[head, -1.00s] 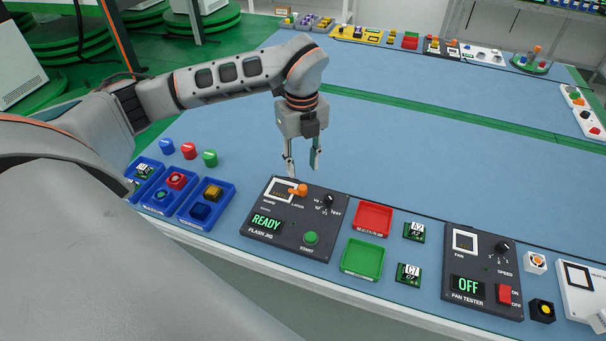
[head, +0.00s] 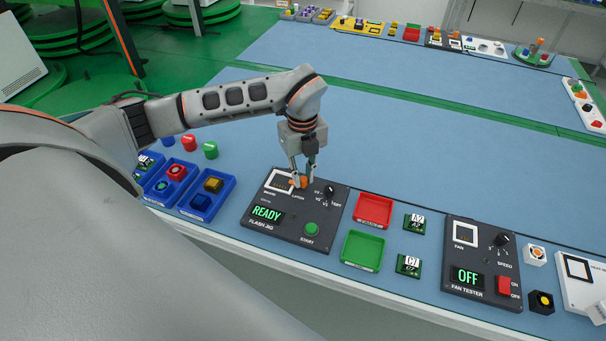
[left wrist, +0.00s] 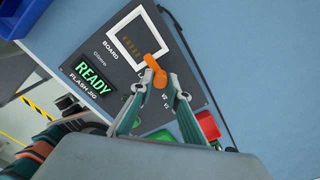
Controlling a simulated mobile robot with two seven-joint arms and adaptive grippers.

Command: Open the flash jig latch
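The flash jig (head: 255,229) is a dark panel near the table's front edge, with a green READY display (head: 267,213). Its orange latch (head: 298,182) stands beside the white-framed board slot (head: 279,181); the latch also shows in the left wrist view (left wrist: 155,72). The slot shows gold pins and no board in the left wrist view (left wrist: 131,42). My left gripper (head: 304,180) points down at the latch, one finger on each side. Its fingers (left wrist: 160,80) are drawn close together around the orange lever. Part of the latch is hidden by the fingers. My right gripper is out of view.
The jig's black knob (head: 329,191) is close right of the fingers, and a green START button (head: 311,229) sits nearer the front. Blue bins (head: 226,197) stand left; red (head: 374,210) and green (head: 363,250) trays stand right.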

